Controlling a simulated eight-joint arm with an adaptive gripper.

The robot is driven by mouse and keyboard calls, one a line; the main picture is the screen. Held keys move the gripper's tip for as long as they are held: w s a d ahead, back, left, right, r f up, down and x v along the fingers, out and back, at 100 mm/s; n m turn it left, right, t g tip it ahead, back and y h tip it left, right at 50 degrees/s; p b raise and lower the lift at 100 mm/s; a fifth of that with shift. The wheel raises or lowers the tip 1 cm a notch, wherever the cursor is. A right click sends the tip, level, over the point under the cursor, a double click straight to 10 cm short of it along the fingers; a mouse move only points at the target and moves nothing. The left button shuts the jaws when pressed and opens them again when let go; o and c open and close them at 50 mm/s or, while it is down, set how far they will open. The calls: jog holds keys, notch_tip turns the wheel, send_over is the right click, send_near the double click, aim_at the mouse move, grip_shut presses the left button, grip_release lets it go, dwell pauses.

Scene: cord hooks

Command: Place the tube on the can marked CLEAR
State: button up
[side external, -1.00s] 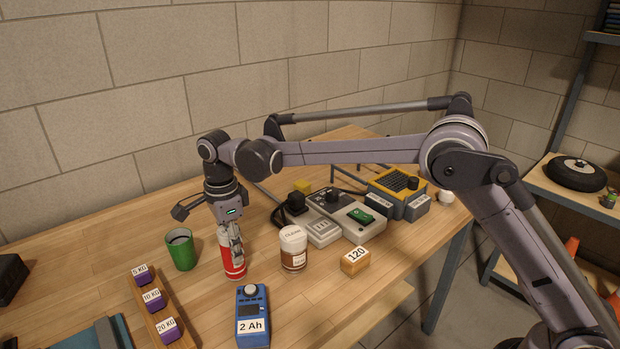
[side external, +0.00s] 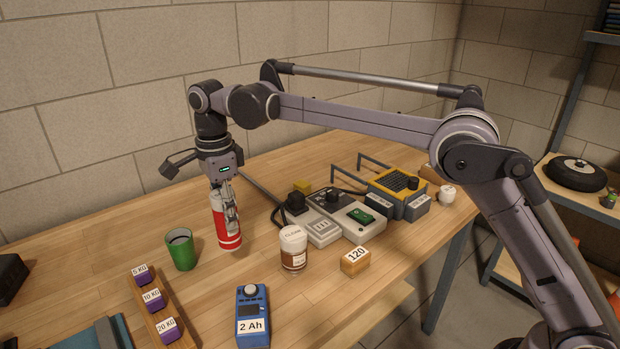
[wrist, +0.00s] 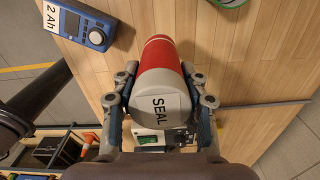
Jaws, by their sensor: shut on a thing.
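The tube (side external: 229,241) is a red cylinder with a white band, and its grey end cap reads SEAL in the wrist view (wrist: 163,105). My gripper (side external: 230,213) is shut on its sides and holds it upright, apparently just above the table. The fingers show on both sides of it in the wrist view (wrist: 161,78). The can marked CLEAR (side external: 293,259) has a white top and a brown body. It stands on the table to the right of the tube, apart from it. I cannot make it out in the wrist view.
A green cup (side external: 181,253) stands left of the tube. A blue meter marked 2 Ah (side external: 252,310) and a block marked 120 (side external: 355,261) lie in front. A rack of purple weights (side external: 153,305) is front left. Grey devices (side external: 335,215) sit behind the can.

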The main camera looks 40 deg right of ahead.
jog(key=s+d+r, duration=0.3)
jog(key=d+r, duration=0.1)
jog(key=d, duration=0.4)
jog(key=s+d+r, duration=0.3)
jog(key=d+r, duration=0.1)
jog(key=d, duration=0.3)
jog(key=s+d+r, duration=0.4)
jog(key=d, duration=0.4)
jog(key=shift+m, duration=0.3)
jog(key=shift+w+a+f, duration=0.65)
jog(key=shift+a+f, duration=1.2)
jog(key=shift+w+a+f, duration=0.7)
jog(key=shift+a+f, duration=1.1)
jog(key=shift+f, duration=0.05)
jog(key=shift+w+a+f, duration=0.65)
jog(key=shift+a+f, duration=1.2)
jog(key=shift+f, duration=0.1)
jog(key=o, duration=1.3)
jog(key=shift+o, duration=0.2)
